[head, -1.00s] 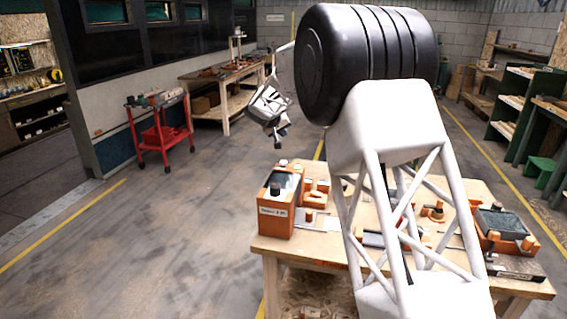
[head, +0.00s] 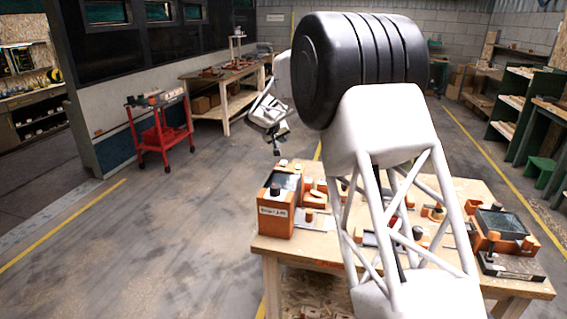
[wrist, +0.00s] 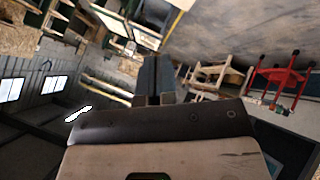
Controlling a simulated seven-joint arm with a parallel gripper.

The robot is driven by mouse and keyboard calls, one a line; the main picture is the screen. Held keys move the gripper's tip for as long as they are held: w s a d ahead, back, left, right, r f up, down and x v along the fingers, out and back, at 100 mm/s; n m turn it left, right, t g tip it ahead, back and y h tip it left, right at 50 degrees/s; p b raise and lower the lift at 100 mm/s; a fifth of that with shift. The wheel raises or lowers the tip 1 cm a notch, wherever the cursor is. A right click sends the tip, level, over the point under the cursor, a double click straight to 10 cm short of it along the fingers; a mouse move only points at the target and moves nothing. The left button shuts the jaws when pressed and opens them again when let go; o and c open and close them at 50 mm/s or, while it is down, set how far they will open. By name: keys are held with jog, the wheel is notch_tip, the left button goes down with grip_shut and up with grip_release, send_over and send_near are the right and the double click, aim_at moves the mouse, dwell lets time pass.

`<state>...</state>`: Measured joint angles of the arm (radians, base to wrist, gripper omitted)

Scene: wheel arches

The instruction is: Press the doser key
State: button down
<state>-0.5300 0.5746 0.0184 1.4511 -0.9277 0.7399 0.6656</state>
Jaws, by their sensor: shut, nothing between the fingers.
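The doser appears to be the orange box (head: 275,218) with a white label at the table's left front corner; the label is too small to read surely. A dark key-like button (head: 275,189) stands on its dark top. My gripper (head: 276,151) hangs in the air above and behind the box in the head view, apart from it. Its fingers are shut and empty in the wrist view (wrist: 156,75), where neither the box nor the button shows.
The wooden table (head: 320,252) carries several orange and grey parts, partly hidden behind my arm. A second orange unit (head: 500,232) with a dark top stands at the right. A red trolley (head: 160,135) stands on open floor to the left.

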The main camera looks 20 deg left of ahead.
aim_at(282, 161)
jog(key=shift+f, duration=3.05)
jog(key=shift+f, duration=0.15)
jog(key=shift+f, duration=0.3)
jog(key=shift+f, duration=0.45)
dwell(1.0)
jog(key=shift+r, duration=0.9)
jog(key=shift+r, duration=2.5)
